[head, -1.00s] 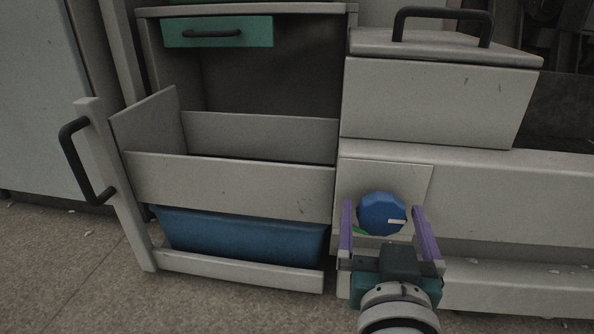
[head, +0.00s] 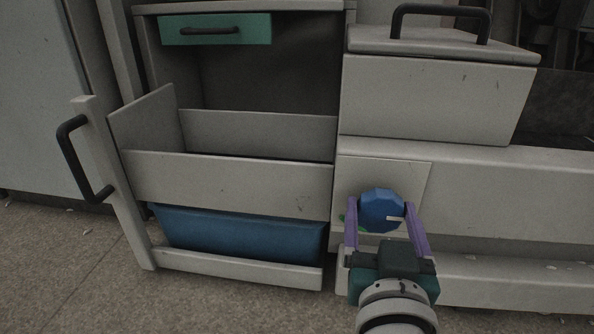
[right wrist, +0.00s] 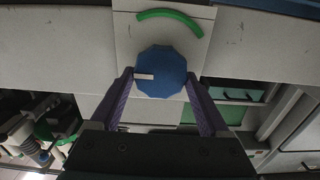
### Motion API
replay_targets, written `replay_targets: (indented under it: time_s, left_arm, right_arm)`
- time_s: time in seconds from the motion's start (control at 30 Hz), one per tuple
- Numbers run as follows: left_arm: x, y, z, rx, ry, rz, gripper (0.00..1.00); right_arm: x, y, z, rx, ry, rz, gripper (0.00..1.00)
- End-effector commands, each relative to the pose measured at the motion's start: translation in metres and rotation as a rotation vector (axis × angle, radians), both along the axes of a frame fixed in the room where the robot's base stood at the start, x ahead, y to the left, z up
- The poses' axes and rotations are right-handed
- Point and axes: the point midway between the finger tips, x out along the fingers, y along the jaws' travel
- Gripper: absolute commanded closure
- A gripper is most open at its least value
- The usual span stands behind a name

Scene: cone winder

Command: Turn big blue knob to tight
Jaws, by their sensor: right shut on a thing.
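The big blue knob (head: 380,208) is a many-sided dial with a white pointer mark, set on a pale square plate (head: 412,176) on the machine's front. In the head view the mark is at the knob's lower right. My right gripper (head: 383,216) has its two purple fingers shut on the knob, one on each side. In the right wrist view the knob (right wrist: 161,72) sits between the fingertips, its mark toward the left finger. A green arc (right wrist: 170,20) is on the plate beside the knob; in the head view it is mostly hidden. My left gripper is not in view.
A pale open drawer (head: 230,181) with a black handle (head: 76,160) juts out at the left, above a blue bin (head: 240,235). A lidded box (head: 440,98) with a black handle stands above the knob. Bare floor (head: 70,260) shows at lower left.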

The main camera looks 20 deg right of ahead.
Motion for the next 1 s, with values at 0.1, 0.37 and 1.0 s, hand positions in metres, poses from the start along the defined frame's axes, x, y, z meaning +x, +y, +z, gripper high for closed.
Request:
replay_targets:
  time_s: [0.1,0.37,1.0]
  left_arm:
    - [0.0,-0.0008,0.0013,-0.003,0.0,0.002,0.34]
    - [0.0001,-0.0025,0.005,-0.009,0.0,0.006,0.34]
    - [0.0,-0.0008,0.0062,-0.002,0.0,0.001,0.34]
  right_arm:
    - [0.0,-0.0001,0.0007,0.03,-0.02,0.0,0.76]
    - [-0.0004,-0.0009,0.0009,0.177,-0.109,0.0,0.76]
    - [-0.0022,-0.004,-0.0019,0.692,-0.425,0.0,0.76]
